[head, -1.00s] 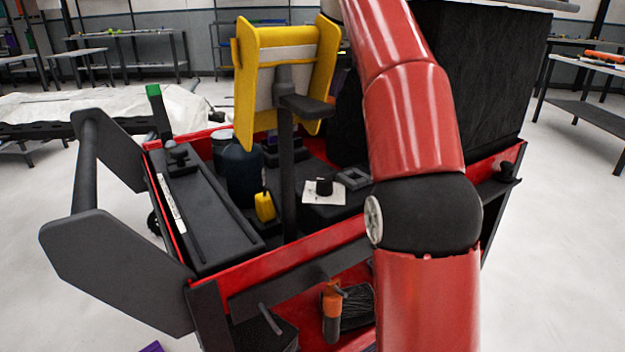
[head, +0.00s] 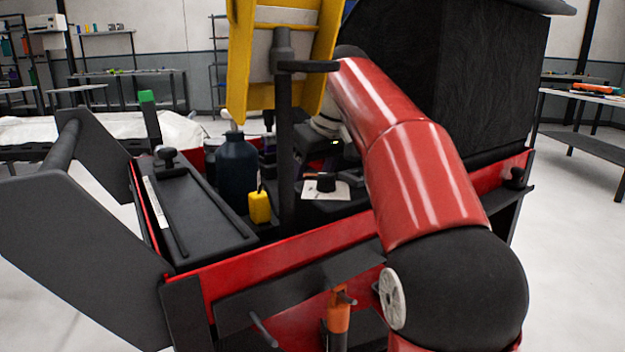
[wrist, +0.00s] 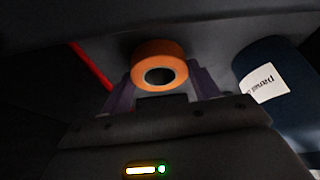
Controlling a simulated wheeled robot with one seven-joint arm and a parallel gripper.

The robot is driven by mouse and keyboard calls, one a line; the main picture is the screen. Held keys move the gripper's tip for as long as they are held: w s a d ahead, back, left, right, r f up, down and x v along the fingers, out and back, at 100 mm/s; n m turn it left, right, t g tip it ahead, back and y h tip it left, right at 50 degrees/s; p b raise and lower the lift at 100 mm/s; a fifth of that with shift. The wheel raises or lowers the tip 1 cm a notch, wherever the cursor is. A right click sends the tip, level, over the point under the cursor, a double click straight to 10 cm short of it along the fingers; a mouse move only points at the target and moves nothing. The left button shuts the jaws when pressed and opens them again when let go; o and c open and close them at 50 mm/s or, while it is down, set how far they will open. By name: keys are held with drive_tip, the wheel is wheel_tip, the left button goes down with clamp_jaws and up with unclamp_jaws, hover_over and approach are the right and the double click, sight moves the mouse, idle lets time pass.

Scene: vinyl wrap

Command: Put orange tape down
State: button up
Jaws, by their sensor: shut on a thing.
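The orange tape (wrist: 158,50) is a thick roll with a dark hole, seen at the upper middle of the wrist view. My gripper (wrist: 160,84) is shut on it, with a purple finger on each side of the roll. A dark surface lies close behind the tape; I cannot tell whether they touch. The tape cannot be made out there.
A dark blue bottle (head: 237,168) stands left of my gripper, and its labelled side shows in the wrist view (wrist: 285,85). A yellow item (head: 259,207), a white card with a black knob (head: 326,188), the black post (head: 286,150) and the red cart rim (head: 250,275) are close by.

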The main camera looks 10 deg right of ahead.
drive_tip(key=shift+f, duration=0.1)
drive_tip(key=o, duration=1)
drive_tip(key=shift+c, duration=0.2)
drive_tip(key=shift+r, duration=0.45)
drive_tip(key=p+v, duration=0.5)
drive_tip(key=v, duration=0.6)
drive_tip(key=shift+r, duration=0.25)
drive_tip(key=shift+s, duration=0.1)
